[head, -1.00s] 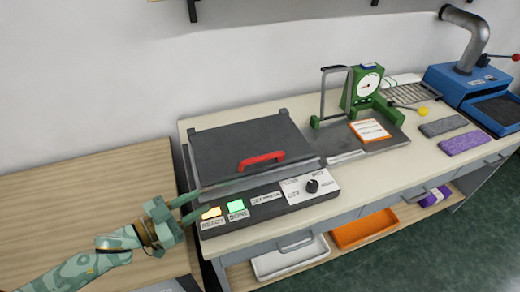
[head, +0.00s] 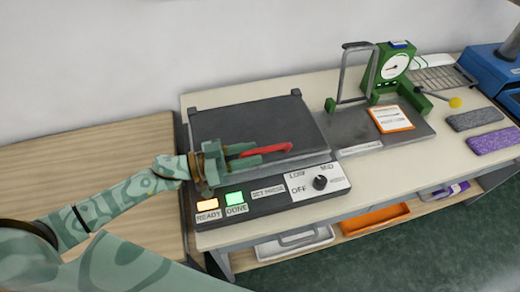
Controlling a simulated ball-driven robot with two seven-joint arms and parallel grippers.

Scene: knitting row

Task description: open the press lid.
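The press is a dark box on the bench with a flat grey lid (head: 250,120), which lies closed. A red handle (head: 276,149) stands on the lid near its front edge. My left gripper (head: 258,155) reaches in from the left over the front of the lid. Its two fingers look apart and point right, at the left end of the handle; I cannot tell whether they touch it. The front panel shows a lit orange READY light (head: 207,205), a lit green DONE light (head: 234,198) and a black knob (head: 320,183). My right gripper is not in view.
Right of the press stand a green dial gauge (head: 390,68) with a metal frame and an orange-edged card (head: 391,119). Grey (head: 475,119) and purple (head: 493,140) knit pieces lie farther right. A wooden table (head: 90,175) adjoins the bench at left.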

